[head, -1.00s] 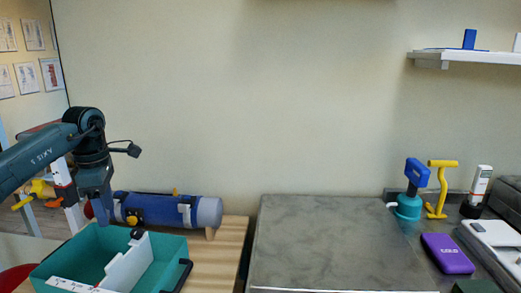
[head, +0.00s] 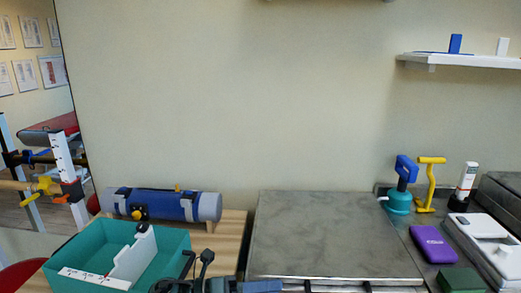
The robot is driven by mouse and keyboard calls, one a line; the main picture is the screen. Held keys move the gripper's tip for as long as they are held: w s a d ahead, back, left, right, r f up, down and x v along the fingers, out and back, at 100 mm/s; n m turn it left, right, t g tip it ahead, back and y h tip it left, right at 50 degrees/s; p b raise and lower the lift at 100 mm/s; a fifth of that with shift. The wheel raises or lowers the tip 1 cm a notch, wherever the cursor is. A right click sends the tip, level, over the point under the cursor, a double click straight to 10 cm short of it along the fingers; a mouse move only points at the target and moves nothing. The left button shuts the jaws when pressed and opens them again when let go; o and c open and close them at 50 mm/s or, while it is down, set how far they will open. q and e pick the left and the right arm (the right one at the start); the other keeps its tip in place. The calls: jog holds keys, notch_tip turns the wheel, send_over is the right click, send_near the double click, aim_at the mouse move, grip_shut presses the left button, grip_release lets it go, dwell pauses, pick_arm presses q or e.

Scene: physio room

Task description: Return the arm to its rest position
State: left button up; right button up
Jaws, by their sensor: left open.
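My left gripper (head: 262,286) is low at the bottom edge of the head view, between the teal box and the grey metal tabletop. Its blue-grey body points to the right, with a dark wrist part (head: 206,258) standing up behind it. It is open and I see nothing held in it. Much of the gripper and the arm is cut off by the frame edge. My right gripper is not in view.
A teal box (head: 165,243) with a white divider stands on the wooden table (head: 229,240) at left, before a blue roll (head: 165,204). The metal tabletop (head: 335,235) is bare. A purple pack (head: 433,244) and several devices are at right.

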pick_arm(q)
jog(key=s+a+f+m+t+y+p, duration=0.1)
jog(key=s+a+f+m+t+y, duration=0.3)
jog(key=m, duration=1.3)
jog(key=s+a+f+m+t+y+p, duration=0.1)
jog(key=s+a+f+m+t+y, duration=0.3)
jog(key=s+a+f+m+y, duration=0.6)
jog(key=s+a+f+m, duration=0.1)
jog(key=s+f+m, duration=0.2)
jog(key=m, duration=0.4)
jog(key=shift+s+a+y, duration=0.15)
jog(key=shift+a+y, duration=0.05)
jog(key=shift+y, duration=0.1)
